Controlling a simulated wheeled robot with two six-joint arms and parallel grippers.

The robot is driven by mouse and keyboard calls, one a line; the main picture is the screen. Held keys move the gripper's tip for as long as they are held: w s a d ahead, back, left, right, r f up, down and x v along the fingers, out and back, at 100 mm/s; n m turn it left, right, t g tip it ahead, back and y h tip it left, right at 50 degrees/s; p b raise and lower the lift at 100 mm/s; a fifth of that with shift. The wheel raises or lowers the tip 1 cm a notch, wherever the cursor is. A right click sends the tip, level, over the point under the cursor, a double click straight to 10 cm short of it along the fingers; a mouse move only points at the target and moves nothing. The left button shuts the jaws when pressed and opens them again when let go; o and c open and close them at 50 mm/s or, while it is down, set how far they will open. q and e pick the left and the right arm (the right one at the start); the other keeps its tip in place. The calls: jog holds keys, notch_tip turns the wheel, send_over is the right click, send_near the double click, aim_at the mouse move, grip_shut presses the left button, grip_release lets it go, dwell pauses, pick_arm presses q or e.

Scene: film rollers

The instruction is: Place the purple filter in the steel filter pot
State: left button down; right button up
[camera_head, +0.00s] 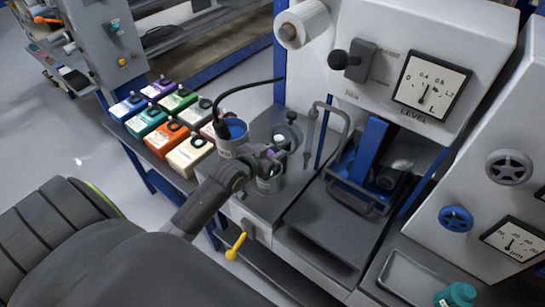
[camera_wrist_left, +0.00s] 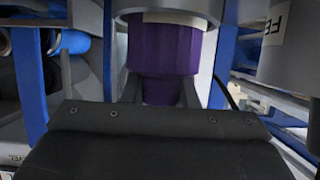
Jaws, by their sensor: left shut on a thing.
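The purple filter (camera_wrist_left: 165,55) is between the fingers of my left gripper (camera_wrist_left: 165,92) in the left wrist view. I cannot tell how far the filter is from the nearer pot. My right gripper is not in view.
Several coloured boxes (camera_head: 174,132) stand on the shelf at left. A yellow lever (camera_head: 236,246) is at the bench front. To the right are a metal handle frame (camera_head: 328,130), a blue press part (camera_head: 368,150) and a level gauge (camera_head: 432,84).

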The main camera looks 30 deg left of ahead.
pick_arm(q)
notch_tip(320, 180, down, 2)
jog(key=shift+f, duration=0.25)
jog(key=c, duration=1.1)
grip_release()
jog(key=shift+f, duration=0.1)
jog(key=shift+c, duration=0.2)
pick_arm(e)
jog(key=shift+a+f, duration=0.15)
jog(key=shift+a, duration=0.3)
pick_arm(q)
jog(key=shift+r, duration=0.2)
jog(key=shift+s, duration=0.3)
jog(key=v, duration=1.1)
jog(key=shift+s+r+b, duration=0.2)
jog(key=shift+b, duration=0.25)
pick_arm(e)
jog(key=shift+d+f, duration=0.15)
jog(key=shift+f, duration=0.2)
